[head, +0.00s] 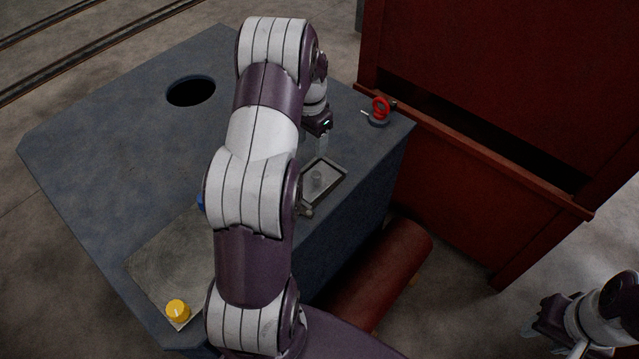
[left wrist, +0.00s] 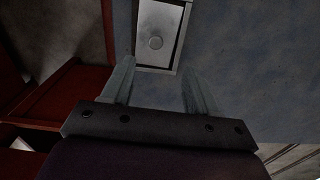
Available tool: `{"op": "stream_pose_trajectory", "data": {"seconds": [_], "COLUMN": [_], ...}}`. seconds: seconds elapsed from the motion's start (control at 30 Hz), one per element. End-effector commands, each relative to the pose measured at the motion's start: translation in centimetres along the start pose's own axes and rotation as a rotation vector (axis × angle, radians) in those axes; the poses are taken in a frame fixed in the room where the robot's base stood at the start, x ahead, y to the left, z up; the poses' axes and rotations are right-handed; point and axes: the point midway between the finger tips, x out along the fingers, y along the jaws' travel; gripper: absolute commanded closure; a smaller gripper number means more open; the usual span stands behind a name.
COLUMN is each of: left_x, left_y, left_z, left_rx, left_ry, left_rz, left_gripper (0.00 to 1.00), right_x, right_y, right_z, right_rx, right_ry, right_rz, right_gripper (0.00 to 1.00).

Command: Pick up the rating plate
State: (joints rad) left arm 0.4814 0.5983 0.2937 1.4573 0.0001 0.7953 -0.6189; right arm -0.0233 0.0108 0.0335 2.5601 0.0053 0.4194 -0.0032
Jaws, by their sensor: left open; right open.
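What looks like the rating plate (head: 329,172) is a small grey metal plate with a round knob, lying in a dark-rimmed shallow tray near the edge of the blue-grey bench. No lettering can be made out on it. The plate also shows at the top of the left wrist view (left wrist: 160,22), just beyond my fingertips. My left gripper (head: 321,143) is open and empty, beside the tray, with its fingers partly hidden by my arm in the head view. The left wrist view shows its two fingers apart (left wrist: 158,70). My right gripper (head: 530,328) is open and away from the bench at lower right.
A red-handled part (head: 380,108) stands at the bench's right corner, close to a red cabinet (head: 480,130). The bench top (head: 120,140) has a round hole (head: 191,91). A grey panel (head: 160,265) carries a yellow knob (head: 178,310). A red cylinder (head: 385,270) lies below.

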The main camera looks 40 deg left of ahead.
Motion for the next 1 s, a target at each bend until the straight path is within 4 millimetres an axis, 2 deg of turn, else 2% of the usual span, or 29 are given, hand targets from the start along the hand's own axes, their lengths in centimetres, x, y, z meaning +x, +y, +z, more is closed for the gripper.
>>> {"op": "stream_pose_trajectory", "data": {"seconds": [0.2,0.37,0.6,0.7,0.9,0.97,1.0], "left_x": [4.9,6.9,11.1,11.9,12.0,12.0,12.0], "left_y": [-0.2,-0.2,0.4,0.3,0.3,0.3,0.3], "left_z": [-0.1,-0.2,-0.8,-0.9,-0.9,-0.9,-0.9], "left_rx": [0.004,0.004,0.004,0.004,0.003,0.003,0.003], "left_ry": [-0.003,0.000,-0.001,0.002,0.003,0.003,0.003], "left_rz": [0.002,0.000,0.000,-0.002,-0.002,-0.002,-0.002], "left_gripper": [0.41,0.41,0.41,0.41,0.41,0.61,0.74], "right_x": [-0.1,-0.2,-0.6,-0.6,-0.6,-0.6,-0.6], "right_y": [0.0,0.0,0.0,0.0,0.0,0.0,0.0], "right_z": [0.0,0.0,-0.1,-0.1,-0.1,-0.1,-0.1], "right_rx": [0.000,0.000,0.000,0.000,0.000,0.000,0.000], "right_ry": [0.000,0.000,0.000,0.000,0.000,0.000,0.000], "right_rz": [0.000,0.000,0.000,0.000,0.000,0.000,0.000], "right_gripper": [0.57,0.57,0.57,0.57,0.57,0.57,0.57]}}
